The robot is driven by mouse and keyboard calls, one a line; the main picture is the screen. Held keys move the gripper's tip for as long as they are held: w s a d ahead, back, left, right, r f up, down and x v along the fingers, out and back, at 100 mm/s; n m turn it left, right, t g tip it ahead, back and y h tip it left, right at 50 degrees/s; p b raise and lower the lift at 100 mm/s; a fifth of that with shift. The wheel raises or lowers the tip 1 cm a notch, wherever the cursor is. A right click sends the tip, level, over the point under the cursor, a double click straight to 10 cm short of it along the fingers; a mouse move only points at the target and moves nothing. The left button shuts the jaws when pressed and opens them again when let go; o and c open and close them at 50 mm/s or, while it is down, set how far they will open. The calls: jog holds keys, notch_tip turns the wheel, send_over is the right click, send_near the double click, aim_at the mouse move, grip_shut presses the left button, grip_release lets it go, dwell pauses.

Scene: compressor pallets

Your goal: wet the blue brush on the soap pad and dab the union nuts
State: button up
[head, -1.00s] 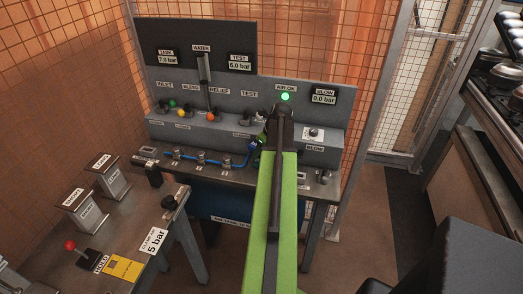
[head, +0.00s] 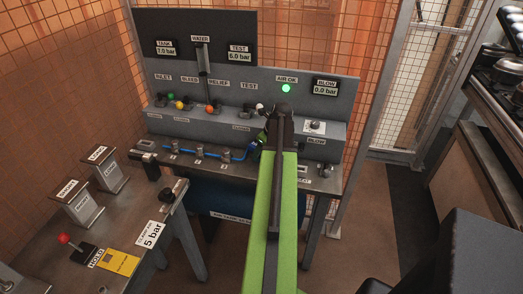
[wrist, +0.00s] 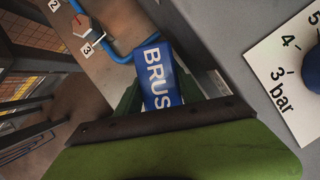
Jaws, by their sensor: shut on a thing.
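My gripper (wrist: 145,105) is shut on the blue brush (wrist: 160,75), whose white letters "BRUS" show in the wrist view. In the head view my gripper (head: 266,137) is over the right end of the blue pipe, with the brush mostly hidden there. Union nuts sit in a row along the pipe, including one at the middle (head: 198,155) and one on the right (head: 224,156). The nut marked 3 (wrist: 82,26) shows at upper left in the wrist view, apart from the brush. The brush tip is not clearly seen. I cannot make out the soap pad.
The grey panel (head: 300,95) with gauges and coloured valve knobs rises behind the pipe. A pressure dial plate (wrist: 290,80) is close on the right in the wrist view. A side table (head: 130,235) with a red-knobbed lever stands at left. My arm hides part of the bench.

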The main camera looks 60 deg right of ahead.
jog(key=shift+f, duration=0.3)
jog(key=shift+r, duration=0.1)
notch_tip(320, 180, up, 6)
jog(key=p, duration=0.5)
jog(key=shift+p, duration=0.3)
dwell(1.8)
